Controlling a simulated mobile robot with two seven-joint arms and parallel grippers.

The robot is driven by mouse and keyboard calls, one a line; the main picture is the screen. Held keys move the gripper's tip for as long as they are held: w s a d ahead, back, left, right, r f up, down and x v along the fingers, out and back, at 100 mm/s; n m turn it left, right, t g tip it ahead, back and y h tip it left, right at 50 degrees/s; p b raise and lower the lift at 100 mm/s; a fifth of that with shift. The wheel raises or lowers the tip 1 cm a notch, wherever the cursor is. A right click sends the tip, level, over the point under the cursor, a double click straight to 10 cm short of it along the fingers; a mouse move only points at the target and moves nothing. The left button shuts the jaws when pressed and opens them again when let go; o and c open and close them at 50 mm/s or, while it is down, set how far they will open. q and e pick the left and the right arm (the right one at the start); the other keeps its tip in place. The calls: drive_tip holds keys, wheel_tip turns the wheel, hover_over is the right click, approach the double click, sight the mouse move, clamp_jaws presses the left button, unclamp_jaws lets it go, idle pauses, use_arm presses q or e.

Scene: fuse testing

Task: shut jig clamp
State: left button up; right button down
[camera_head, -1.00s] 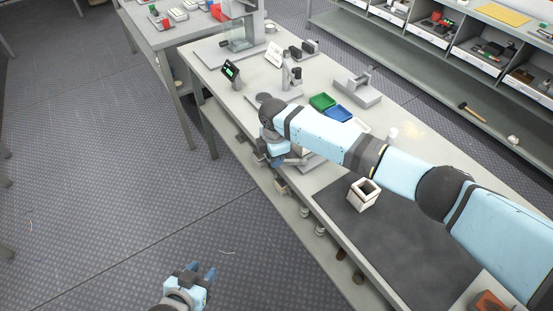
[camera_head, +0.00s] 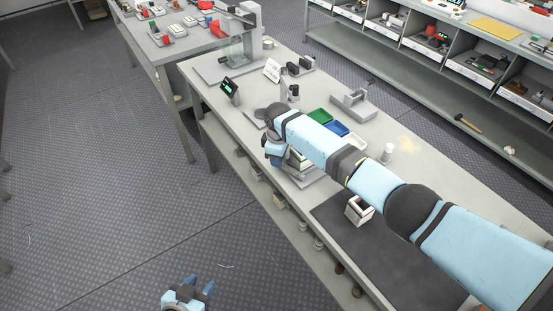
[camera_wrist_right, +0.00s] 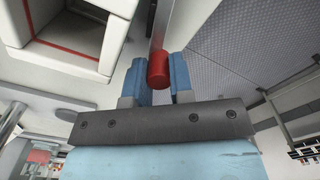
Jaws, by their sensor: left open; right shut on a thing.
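My right gripper (camera_wrist_right: 162,80) is shut on the red knob (camera_wrist_right: 158,68) at the end of a grey metal lever (camera_wrist_right: 161,25), apparently the jig clamp's handle. In the head view its arm crosses the bench, and the wrist hides the fingers and knob. A grey jig base (camera_head: 304,180) shows partly beneath the arm; most of the jig is hidden, so the clamp's position is unclear. In the wrist view, a pale square frame with a red inner line (camera_wrist_right: 85,45) lies left of the knob. My left gripper (camera_head: 196,291) is open and empty above the floor.
Green (camera_head: 319,116) and blue (camera_head: 336,128) trays and a grey fixture (camera_head: 354,105) lie beyond the arm. A small screen (camera_head: 230,90) stands at the bench's left edge. The floor at left is clear.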

drive_tip(key=shift+w+d, duration=0.1)
drive_tip(key=shift+w, duration=0.05)
idle(0.3)
drive_tip(key=c, duration=1)
unclamp_jaws()
wheel_tip(320, 180, up, 14)
